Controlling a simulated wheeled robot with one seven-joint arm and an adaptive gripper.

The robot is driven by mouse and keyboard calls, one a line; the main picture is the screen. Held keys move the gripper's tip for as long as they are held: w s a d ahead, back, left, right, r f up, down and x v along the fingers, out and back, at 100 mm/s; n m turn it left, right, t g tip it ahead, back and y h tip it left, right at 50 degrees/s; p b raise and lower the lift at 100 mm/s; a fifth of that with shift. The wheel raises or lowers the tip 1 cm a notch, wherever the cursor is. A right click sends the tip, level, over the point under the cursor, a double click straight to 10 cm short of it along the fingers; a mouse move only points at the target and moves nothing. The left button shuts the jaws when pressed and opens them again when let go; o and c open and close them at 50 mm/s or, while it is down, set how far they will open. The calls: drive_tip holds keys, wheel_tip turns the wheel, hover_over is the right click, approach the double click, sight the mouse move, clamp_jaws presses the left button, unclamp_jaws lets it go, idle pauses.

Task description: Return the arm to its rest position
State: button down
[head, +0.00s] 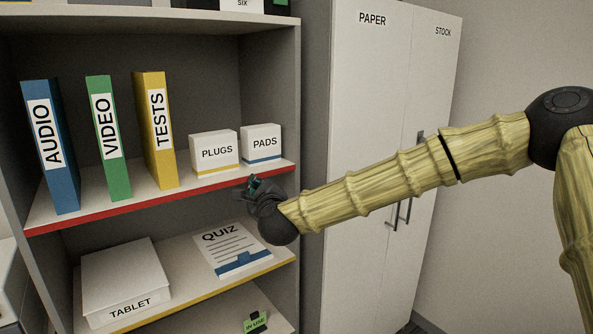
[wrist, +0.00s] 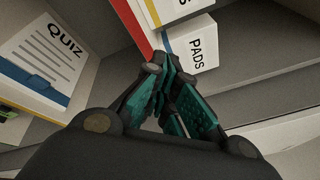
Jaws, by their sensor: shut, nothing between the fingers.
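My arm reaches in from the right in the head view, its forearm clad in yellow bamboo-like segments. My gripper (head: 258,188) is at the front right of the shelf unit, near the red-edged shelf and below the PADS box (head: 261,143). In the wrist view my gripper (wrist: 160,75) shows dark fingers with teal pads, closed together with nothing between them. The PADS box also shows in the wrist view (wrist: 192,48), just beyond the fingertips. The far side of the gripper is hidden in the head view.
The red-edged shelf (head: 120,217) holds the AUDIO (head: 50,148), VIDEO (head: 108,140) and TESTS (head: 156,130) binders and the PLUGS box (head: 214,152). A closed cabinet (head: 370,120) stands right.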

drive_tip(key=s+d+f+n+g, duration=0.2)
drive_tip(key=s+f+n, duration=0.15)
drive_tip(key=f, duration=0.75)
drive_tip(key=s+d+f+n+g, duration=0.15)
drive_tip(key=s+f, duration=0.25)
drive_tip(key=f, duration=0.7)
drive_tip(key=s+d+f+n+g, duration=0.1)
drive_tip(key=s+f+n+g, duration=0.25)
drive_tip(key=f, duration=0.65)
drive_tip(key=s+d+f+n+g+h, duration=0.1)
drive_tip(key=s+d+f+n+g, duration=0.2)
drive_tip(key=s+f, duration=0.55)
drive_tip(key=s+d+f+n+h, duration=0.1)
drive_tip(key=s+d+f+n, duration=0.2)
drive_tip(key=s+d+f, duration=0.5)
drive_tip(key=s+d+f+n+g+h, duration=0.1)
drive_tip(key=s+d+f+n+g, duration=0.1)
drive_tip(key=s+d, duration=0.3)
drive_tip(key=s+d+f+n+g+h, duration=0.1)
drive_tip(key=s+d+f, duration=0.4)
drive_tip(key=s, duration=0.8)
drive_tip(key=s+d+f+n+g+h, duration=0.1)
drive_tip(key=s+d+f+n+g, duration=0.2)
drive_tip(key=s+d, duration=0.4)
drive_tip(key=shift+s+d+f+n+g, duration=0.25)
drive_tip(key=shift+s+n+g, duration=0.15)
drive_tip(key=shift+s+n, duration=0.55)
drive_tip(key=shift+s, duration=0.2)
